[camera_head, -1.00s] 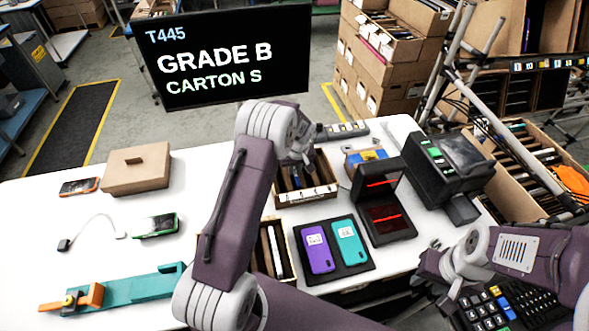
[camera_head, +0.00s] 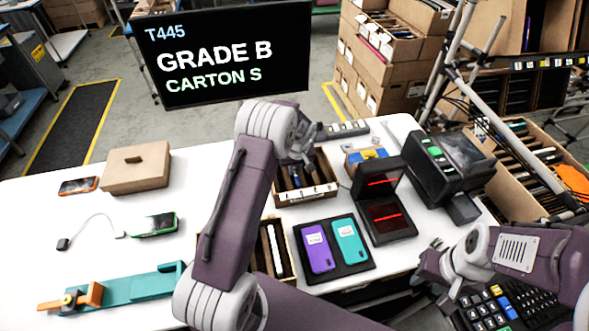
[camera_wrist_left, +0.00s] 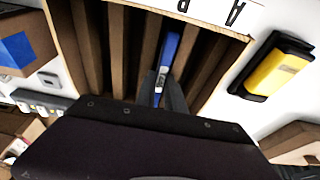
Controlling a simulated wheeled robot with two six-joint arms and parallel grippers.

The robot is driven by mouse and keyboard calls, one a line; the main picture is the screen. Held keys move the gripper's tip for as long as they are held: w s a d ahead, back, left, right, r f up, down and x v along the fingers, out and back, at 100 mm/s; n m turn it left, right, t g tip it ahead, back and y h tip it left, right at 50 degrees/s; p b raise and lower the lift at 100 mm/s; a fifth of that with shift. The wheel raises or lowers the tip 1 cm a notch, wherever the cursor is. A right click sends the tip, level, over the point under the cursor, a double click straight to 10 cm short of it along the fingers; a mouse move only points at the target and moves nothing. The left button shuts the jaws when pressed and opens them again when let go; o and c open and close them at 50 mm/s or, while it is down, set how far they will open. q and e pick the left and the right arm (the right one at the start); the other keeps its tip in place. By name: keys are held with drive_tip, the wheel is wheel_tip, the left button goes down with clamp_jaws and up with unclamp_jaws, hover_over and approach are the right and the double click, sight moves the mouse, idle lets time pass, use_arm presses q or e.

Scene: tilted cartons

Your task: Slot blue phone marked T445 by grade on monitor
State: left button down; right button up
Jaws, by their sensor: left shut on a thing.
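The monitor (camera_head: 225,50) reads T445, GRADE B, CARTON S. My left gripper (camera_head: 297,165) is over an open brown carton (camera_head: 307,193) with dividers, partly hidden by my arm. In the left wrist view my left gripper (camera_wrist_left: 163,92) is shut on the blue phone (camera_wrist_left: 168,50), seen edge-on. The phone stands upright between two brown dividers of the carton; how deep it sits is unclear. An "A" shows on the carton's rim. The phone's T445 mark is not readable. My right gripper (camera_head: 432,256) hangs at the table's right front edge, its fingers unclear.
A second carton (camera_head: 272,250) is partly behind my left arm. A dark tray (camera_head: 347,269) holds a purple and a teal phone. A black scanner with red lines (camera_head: 388,220) and a black printer (camera_head: 450,165) stand to the right. The table's left side has free room.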

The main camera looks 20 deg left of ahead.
use_arm(q)
drive_tip(key=c, duration=1.3)
unclamp_jaws()
drive_tip(key=shift+c, duration=0.2)
drive_tip(key=b+v, duration=0.1)
drive_tip(key=v, duration=0.8)
wheel_tip(320, 180, up, 7)
drive_tip(key=p, duration=0.5)
